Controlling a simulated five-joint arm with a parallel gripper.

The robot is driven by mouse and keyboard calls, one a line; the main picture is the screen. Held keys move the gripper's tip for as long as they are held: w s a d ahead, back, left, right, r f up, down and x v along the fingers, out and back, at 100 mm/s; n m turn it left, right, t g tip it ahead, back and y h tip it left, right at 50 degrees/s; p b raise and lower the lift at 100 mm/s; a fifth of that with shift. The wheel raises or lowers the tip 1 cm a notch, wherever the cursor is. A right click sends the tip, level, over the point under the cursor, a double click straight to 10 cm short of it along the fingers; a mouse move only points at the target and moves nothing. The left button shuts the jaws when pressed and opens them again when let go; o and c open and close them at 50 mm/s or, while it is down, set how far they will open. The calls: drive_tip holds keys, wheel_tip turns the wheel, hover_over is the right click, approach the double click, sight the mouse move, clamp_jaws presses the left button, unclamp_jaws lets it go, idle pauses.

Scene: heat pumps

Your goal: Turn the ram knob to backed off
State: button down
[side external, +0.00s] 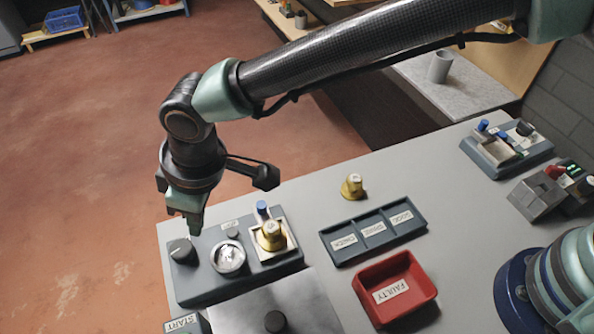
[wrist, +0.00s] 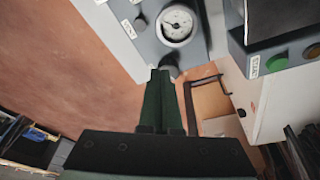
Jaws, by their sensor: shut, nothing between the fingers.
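The ram knob (side external: 182,251) is a dark round knob at the left end of the grey bench unit (side external: 200,290). A pale mark shows on its top, but I cannot read its setting. My gripper (side external: 195,233) is shut and empty, pointing down close by the knob. I cannot tell whether the fingertips touch it. In the wrist view my gripper (wrist: 161,72) hides much of the knob (wrist: 168,61), which shows dark beyond the fingertips. The round gauge (side external: 228,257) is beside the knob; it also shows in the wrist view (wrist: 177,24).
A small grey button (side external: 233,233) and a nest with a brass part (side external: 272,237) share the unit. A START box (side external: 187,323) stands in front. A labelled tray (side external: 373,231), a red FAULTY bin (side external: 395,287) and another brass part (side external: 353,186) are to the right.

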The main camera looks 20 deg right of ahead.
sight(183, 252)
drive_tip(key=shift+r, duration=0.5)
drive_tip(key=shift+s+a+f, duration=0.3)
drive_tip(key=shift+s+f, duration=0.1)
drive_tip(key=shift+f, duration=0.6)
drive_tip(key=shift+s+a+f, duration=0.25)
drive_tip(key=shift+s+f, duration=0.2)
drive_tip(key=shift+f, duration=0.6)
drive_tip(key=shift+s+a+f, duration=0.3)
drive_tip(key=shift+s+f, duration=0.1)
drive_tip(key=shift+f, duration=0.6)
drive_tip(key=shift+w+a, duration=0.15)
drive_tip(key=shift+w, duration=0.1)
drive_tip(key=shift+w+d, duration=0.45)
drive_tip(key=shift+w, duration=0.1)
drive_tip(key=shift+w+d, duration=0.15)
drive_tip(key=shift+w, duration=0.4)
drive_tip(key=shift+d, duration=0.1)
